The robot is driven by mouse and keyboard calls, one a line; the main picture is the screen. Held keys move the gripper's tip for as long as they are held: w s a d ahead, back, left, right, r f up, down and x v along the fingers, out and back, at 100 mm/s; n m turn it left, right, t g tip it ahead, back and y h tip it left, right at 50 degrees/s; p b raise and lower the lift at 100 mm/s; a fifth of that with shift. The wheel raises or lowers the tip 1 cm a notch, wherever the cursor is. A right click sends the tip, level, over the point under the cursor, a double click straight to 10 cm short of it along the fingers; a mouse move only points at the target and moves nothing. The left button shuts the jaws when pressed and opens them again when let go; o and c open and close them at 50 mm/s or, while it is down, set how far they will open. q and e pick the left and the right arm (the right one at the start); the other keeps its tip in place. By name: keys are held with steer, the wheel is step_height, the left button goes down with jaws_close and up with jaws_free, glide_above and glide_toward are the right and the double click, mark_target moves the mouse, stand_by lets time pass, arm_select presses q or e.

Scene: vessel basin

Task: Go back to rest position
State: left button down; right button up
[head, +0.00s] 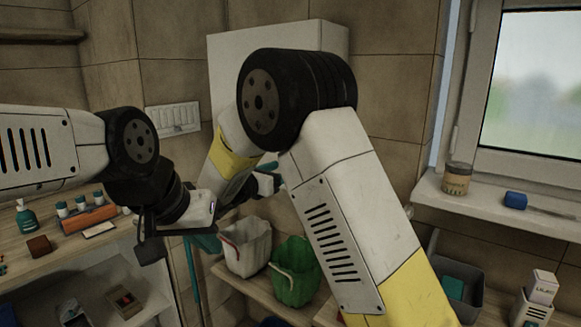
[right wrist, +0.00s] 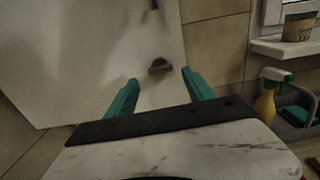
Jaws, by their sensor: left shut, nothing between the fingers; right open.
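My left gripper (head: 207,242) is in the left middle of the head view, in front of the shelf and bins. Its teal fingers are shut and hold nothing, and they are partly hidden by its own wrist. My right gripper (head: 267,182) shows behind my right arm, which hides much of it. In the right wrist view its two teal fingers (right wrist: 158,78) stand wide apart with nothing between them. The two grippers are close to each other in the head view.
A white wall cabinet (head: 224,72) is behind my right arm; its dark handle (right wrist: 160,67) shows past the right fingers. A white bin (head: 245,250) and green bin (head: 296,268) stand below. A windowsill (head: 480,208) holds a jar (head: 457,180) and blue block (head: 515,200).

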steer(key=v, duration=0.2)
steer(key=shift+s+a, duration=0.15)
steer(key=shift+s, duration=0.1)
steer(key=s+d+f+m+g+y, duration=0.2)
steer(key=s+d+m+g, duration=0.4)
steer(key=d, duration=0.5)
steer(key=s+d+f+m+g+y, duration=0.1)
steer(key=s+d+m+g, duration=0.3)
steer(key=s+d+m, duration=0.5)
steer(key=s+a+r+m+t+y, duration=0.1)
steer(key=s+m+y, duration=0.8)
steer(key=s+m, duration=0.4)
steer(key=shift+s+r+t+y, duration=0.15)
steer(key=shift+s+t+y, duration=0.2)
steer(key=shift+s, duration=0.45)
